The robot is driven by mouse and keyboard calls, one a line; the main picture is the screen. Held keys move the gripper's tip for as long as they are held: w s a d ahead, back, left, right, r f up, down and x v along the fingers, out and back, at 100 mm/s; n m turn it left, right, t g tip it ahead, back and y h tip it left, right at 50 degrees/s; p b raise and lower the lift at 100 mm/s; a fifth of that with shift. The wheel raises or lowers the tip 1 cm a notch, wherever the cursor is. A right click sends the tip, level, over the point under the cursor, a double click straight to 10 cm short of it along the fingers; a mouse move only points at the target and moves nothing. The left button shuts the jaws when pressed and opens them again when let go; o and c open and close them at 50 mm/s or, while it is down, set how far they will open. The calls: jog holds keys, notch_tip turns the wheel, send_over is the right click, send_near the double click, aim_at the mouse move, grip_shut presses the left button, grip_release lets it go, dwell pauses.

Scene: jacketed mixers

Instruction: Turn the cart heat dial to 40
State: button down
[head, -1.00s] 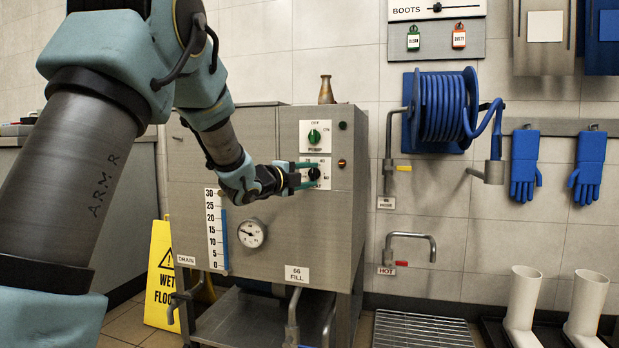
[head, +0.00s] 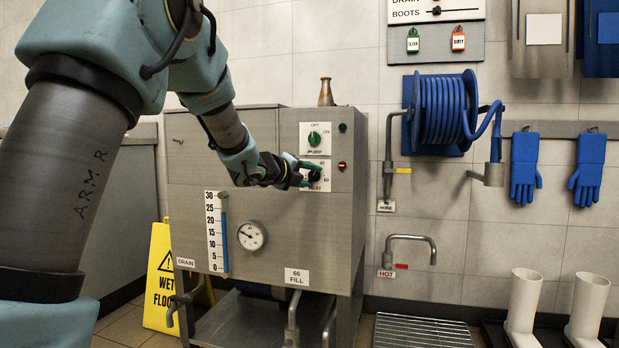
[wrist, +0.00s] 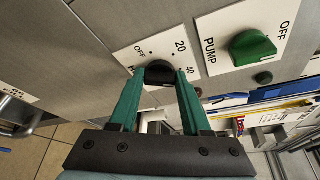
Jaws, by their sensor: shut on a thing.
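The heat dial is a black knob on a white plate on the steel cart's front. It shows in the wrist view (wrist: 160,70) and, partly covered by my gripper, in the head view (head: 316,174). Its plate (wrist: 128,57) reads OFF, 20 and 40 around the knob. My gripper (wrist: 161,80) has its two green fingers on either side of the knob, shut on it; in the head view my gripper (head: 304,175) reaches it from the left. I cannot tell exactly which mark the knob's pointer faces.
The green pump dial (head: 314,139) sits just above the heat dial. An indicator lamp (head: 342,166) glows orange-red to the right. A round gauge (head: 252,236) and level scale (head: 216,232) are lower left. A brass bottle (head: 326,92) stands on top of the cart (head: 240,170).

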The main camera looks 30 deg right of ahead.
jog(key=shift+c, duration=1.8)
grip_release()
jog(key=p+v, duration=0.2)
jog(key=v, duration=0.8)
jog(key=shift+s+a, duration=0.2)
jog(key=shift+a, duration=0.15)
